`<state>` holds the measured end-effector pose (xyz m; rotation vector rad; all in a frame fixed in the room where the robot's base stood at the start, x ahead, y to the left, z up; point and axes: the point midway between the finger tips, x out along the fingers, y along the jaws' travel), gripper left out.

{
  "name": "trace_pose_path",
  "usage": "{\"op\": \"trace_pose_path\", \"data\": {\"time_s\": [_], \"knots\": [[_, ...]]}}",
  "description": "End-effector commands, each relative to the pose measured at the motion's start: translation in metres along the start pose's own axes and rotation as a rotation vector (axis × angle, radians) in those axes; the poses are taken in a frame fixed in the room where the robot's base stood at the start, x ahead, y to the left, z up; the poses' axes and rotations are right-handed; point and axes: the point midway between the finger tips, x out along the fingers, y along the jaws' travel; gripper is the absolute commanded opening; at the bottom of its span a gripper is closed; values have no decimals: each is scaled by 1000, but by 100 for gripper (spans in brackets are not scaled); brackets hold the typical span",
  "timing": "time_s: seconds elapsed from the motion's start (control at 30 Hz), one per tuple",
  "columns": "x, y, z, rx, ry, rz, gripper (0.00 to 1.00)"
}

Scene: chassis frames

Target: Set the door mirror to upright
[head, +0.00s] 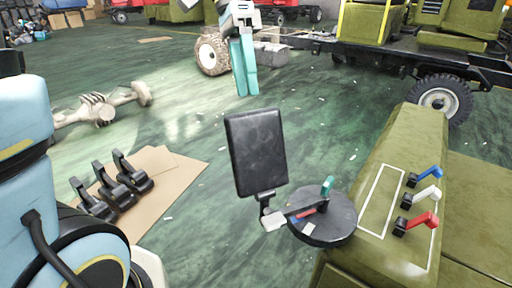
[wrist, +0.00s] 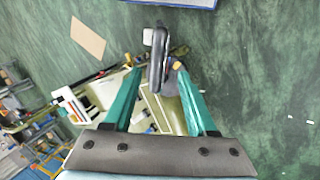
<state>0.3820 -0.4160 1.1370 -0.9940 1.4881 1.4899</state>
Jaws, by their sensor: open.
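The door mirror (head: 256,150) is a black rectangular panel on a short bracket and arm above a round dark base (head: 335,222). Its panel stands steep, leaning slightly to the left at the top in the head view. In the wrist view the mirror (wrist: 157,65) shows nearly edge-on, in line with the gap between my fingertips. My gripper (head: 246,94) points down with its teal fingers apart, above and behind the mirror's top edge in the head view. It appears open and empty, with no contact visible. The wrist view also shows the open fingers (wrist: 160,70).
An olive chassis block (head: 405,160) with blue, white and red levers (head: 418,201) stands at the right. Black pedals (head: 112,183) lie on cardboard (head: 165,190) at the left. An axle (head: 105,108) lies farther back. Green floor is clear around the mirror's left side.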

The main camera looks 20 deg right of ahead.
Motion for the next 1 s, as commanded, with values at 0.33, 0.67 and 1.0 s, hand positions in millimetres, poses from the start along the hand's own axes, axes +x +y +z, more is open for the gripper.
{"op": "trace_pose_path", "data": {"time_s": [0.33,0.67,1.0], "knots": [[40,5,-2,22,-9,14,57],[94,5,-2,21,-6,10,57],[107,4,-2,20,-5,8,57]]}}
